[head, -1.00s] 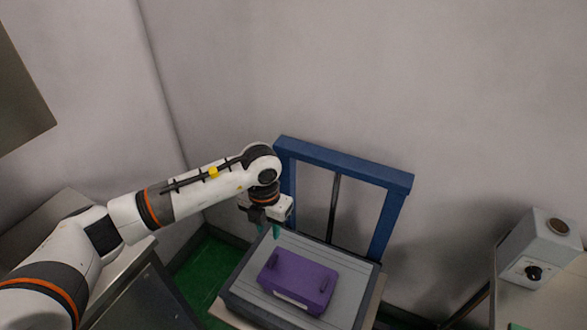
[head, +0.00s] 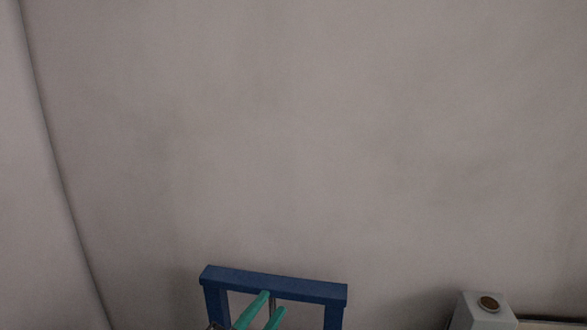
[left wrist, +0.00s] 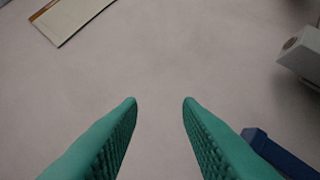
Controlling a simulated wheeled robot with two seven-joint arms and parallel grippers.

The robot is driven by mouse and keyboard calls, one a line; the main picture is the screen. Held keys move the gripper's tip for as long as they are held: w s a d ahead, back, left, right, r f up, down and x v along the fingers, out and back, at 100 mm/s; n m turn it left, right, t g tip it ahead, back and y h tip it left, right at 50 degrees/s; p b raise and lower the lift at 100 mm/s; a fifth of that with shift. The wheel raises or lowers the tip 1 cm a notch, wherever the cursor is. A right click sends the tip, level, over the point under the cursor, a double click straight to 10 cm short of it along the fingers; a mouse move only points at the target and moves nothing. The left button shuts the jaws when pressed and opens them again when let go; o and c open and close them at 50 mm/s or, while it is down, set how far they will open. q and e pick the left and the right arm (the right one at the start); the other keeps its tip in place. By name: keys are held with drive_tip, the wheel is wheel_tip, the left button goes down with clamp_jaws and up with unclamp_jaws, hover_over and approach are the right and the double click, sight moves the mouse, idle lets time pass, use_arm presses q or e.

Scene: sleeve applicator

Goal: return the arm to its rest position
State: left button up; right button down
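My left gripper (head: 273,302) shows at the bottom of the head view as two green fingers pointing up, in front of the blue frame. The left wrist view shows its two fingers (left wrist: 160,101) apart with nothing between them, facing a plain wall. The rest of the left arm is below the head view. My right arm and gripper are not in view.
The blue frame (head: 275,284) stands against the wall (head: 290,130); its corner is at lower right in the wrist view (left wrist: 272,152). A grey control box (head: 480,313) is at lower right. A framed panel (left wrist: 72,17) is at upper left in the wrist view.

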use_arm(q)
drive_tip(key=s+a+f+n+g+y, duration=0.4)
drive_tip(key=a+f+n+g+y, duration=0.1)
drive_tip(key=a+f+n+y, duration=0.95)
drive_tip(key=s+a+f+n+g+h, duration=0.1)
drive_tip(key=s+f+g, duration=0.45)
drive_tip(key=s, duration=0.35)
drive_tip(key=s+f+n+g+h, duration=0.15)
drive_tip(key=s+f+g, duration=0.25)
drive_tip(key=s+f, duration=0.4)
drive_tip(key=s+f+g+y, duration=0.1)
drive_tip(key=s+f+g, duration=0.15)
drive_tip(key=f, duration=2.35)
drive_tip(key=s+a+f, duration=0.3)
drive_tip(key=s+f, duration=1.2)
drive_tip(key=s, duration=0.1)
drive_tip(key=shift+s+a+b, duration=0.15)
drive_tip(key=shift+s+b, duration=0.05)
drive_tip(key=shift+b, duration=0.15)
